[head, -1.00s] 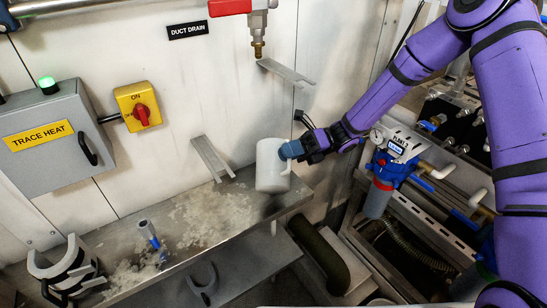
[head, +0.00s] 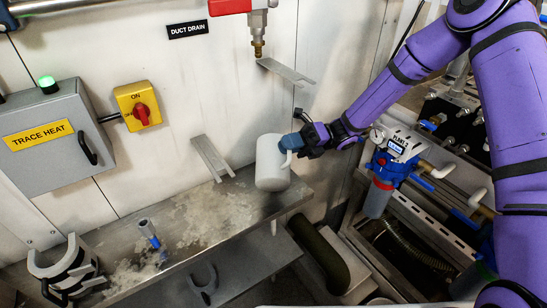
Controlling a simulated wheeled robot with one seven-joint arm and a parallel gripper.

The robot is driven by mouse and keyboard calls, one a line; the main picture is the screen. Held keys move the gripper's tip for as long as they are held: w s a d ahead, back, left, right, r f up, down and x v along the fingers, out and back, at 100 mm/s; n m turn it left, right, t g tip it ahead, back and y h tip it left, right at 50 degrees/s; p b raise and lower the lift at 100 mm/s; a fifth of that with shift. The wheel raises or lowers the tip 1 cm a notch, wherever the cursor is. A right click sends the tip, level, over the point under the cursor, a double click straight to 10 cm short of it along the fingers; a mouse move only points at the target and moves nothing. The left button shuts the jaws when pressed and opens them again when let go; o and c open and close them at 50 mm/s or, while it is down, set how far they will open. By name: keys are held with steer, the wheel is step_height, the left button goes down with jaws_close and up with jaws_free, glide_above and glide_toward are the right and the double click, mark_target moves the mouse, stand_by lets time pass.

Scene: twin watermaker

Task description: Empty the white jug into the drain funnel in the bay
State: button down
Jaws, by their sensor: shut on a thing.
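The white jug (head: 271,167) hangs near the right end of the metal shelf in the head view, nearly upright and slightly tilted. My gripper (head: 290,143) comes in from the right and is shut on the jug near its upper right side, by the handle. The gripper covers part of that side. The inside of the jug is not visible. I cannot tell whether the jug's base touches the shelf or is just above it. I cannot make out a drain funnel for certain.
The frosted shelf (head: 215,212) holds a short grey pipe with a blue band (head: 150,238) and a white clamp-like holder (head: 65,268) at left. Brackets (head: 211,158) and a brass-tipped valve (head: 258,45) stick out from the wall. A blue filter unit (head: 388,172) stands right of the jug.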

steer(key=shift+w+r+m, duration=0.2)
steer(key=shift+w+m, duration=0.1)
steer(key=shift+w, duration=0.05)
steer(key=shift+w+r+y, duration=0.15)
steer(key=shift+w+y, duration=0.15)
steer(key=shift+w, duration=0.05)
steer(key=shift+w+r+m+y, duration=0.25)
steer(key=shift+w+m+y, duration=0.05)
steer(key=shift+w+m, duration=0.3)
steer(key=shift+w+r+p, duration=0.1)
steer(key=shift+w+p, duration=0.05)
steer(key=shift+p, duration=0.15)
steer(key=shift+w, duration=0.1)
steer(key=shift+w+r+m+y+p, duration=0.15)
steer(key=shift+w+r+m+y, duration=0.2)
steer(key=shift+m, duration=0.3)
steer(key=shift+w+r+m+y+p, duration=0.1)
steer(key=shift+w+m+y+p, duration=0.05)
steer(key=shift+w+m, duration=0.4)
steer(key=shift+w+r+m+t+y, duration=0.6)
steer(key=shift+w+r+m, duration=0.15)
steer(key=shift+r+m, duration=0.35)
steer(key=shift+w+m, duration=0.35)
steer(key=shift+m, duration=0.15)
steer(key=shift+p, duration=0.4)
